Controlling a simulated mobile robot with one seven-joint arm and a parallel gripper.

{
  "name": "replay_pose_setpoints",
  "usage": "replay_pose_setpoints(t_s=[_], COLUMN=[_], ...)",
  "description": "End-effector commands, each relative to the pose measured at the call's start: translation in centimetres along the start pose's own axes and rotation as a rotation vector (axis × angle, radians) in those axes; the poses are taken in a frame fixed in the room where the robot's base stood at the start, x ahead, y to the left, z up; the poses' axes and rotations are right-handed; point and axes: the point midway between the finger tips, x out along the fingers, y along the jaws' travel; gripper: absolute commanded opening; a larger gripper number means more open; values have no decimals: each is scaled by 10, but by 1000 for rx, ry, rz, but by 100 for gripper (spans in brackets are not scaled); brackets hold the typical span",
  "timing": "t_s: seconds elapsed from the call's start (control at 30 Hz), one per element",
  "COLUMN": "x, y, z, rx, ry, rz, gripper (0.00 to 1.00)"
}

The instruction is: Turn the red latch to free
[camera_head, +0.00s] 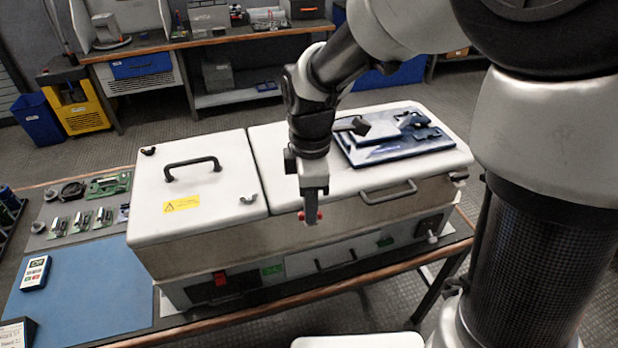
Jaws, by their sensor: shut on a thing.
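The red latch (318,215) is on the front of the white cabinet (205,240), just below the edge of its right-hand lid. Only small red parts of it show at my fingertips; the rest is hidden. My gripper (311,213) points down in front of the lid edge and is shut on the red latch. The latch's exact angle is too small to tell.
A blue tray (432,148) with parts lies on the right lid. A grey handle (388,192) is right of my gripper. A blue mat (90,295) lies left.

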Motion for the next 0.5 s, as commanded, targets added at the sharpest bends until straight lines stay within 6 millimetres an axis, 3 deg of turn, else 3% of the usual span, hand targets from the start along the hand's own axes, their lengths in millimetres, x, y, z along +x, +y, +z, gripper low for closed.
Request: replay_pose_setpoints(t_s=[0.5], x=[-1], y=[1], z=[-1], rx=[-124], ry=[2], rz=[4], gripper=[0])
